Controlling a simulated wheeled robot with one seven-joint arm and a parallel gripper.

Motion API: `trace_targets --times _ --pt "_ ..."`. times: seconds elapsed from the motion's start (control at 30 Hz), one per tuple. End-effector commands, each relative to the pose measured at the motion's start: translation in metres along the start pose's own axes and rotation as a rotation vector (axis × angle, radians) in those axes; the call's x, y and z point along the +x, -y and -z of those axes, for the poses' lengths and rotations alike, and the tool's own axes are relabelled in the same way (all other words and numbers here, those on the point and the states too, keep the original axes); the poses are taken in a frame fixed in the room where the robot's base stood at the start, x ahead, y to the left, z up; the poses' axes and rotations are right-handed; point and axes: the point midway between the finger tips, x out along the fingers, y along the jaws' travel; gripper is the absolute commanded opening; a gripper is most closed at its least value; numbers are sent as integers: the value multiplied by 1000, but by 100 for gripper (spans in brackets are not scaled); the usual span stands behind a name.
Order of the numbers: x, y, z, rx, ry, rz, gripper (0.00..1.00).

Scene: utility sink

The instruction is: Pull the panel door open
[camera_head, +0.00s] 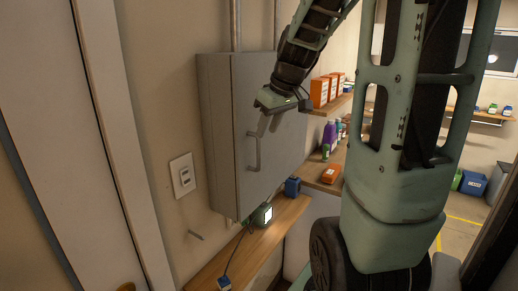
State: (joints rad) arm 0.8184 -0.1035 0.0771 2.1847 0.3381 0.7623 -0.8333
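The grey panel door (275,165) is the front of a metal box (220,140) mounted on the wall, and it looks closed. A vertical bar handle (255,152) stands out on the left part of the door. My gripper (268,127) reaches down from above, close to the handle's upper end and slightly right of it. Its two fingers look spread apart with nothing seen between them. I cannot tell whether a finger touches the handle or the door.
Below the box is a wooden shelf (235,258) with a small green device (263,216) and a blue block (292,187). A wall switch (183,175) is left of the box. Shelves with orange boxes (320,92) and bottles stand to the right.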

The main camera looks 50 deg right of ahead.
Motion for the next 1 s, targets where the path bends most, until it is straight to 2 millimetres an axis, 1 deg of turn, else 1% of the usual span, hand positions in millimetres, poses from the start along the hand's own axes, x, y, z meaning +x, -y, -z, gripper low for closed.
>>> trace_targets --times 0.03,0.2,0.3,0.4,0.6,0.9,0.93,0.97,1.0 --pt "10 1 -1 2 7 5 34" --pt "46 1 0 1 7 5 34" --pt "63 1 -1 1 6 5 34" --pt "77 1 0 1 3 3 34" --pt "91 1 0 -1 2 1 34" --pt "93 1 0 -1 1 0 34" --pt "93 1 0 -1 1 0 29" --pt "93 1 0 -1 1 0 20" --pt "93 1 0 -1 1 0 9"
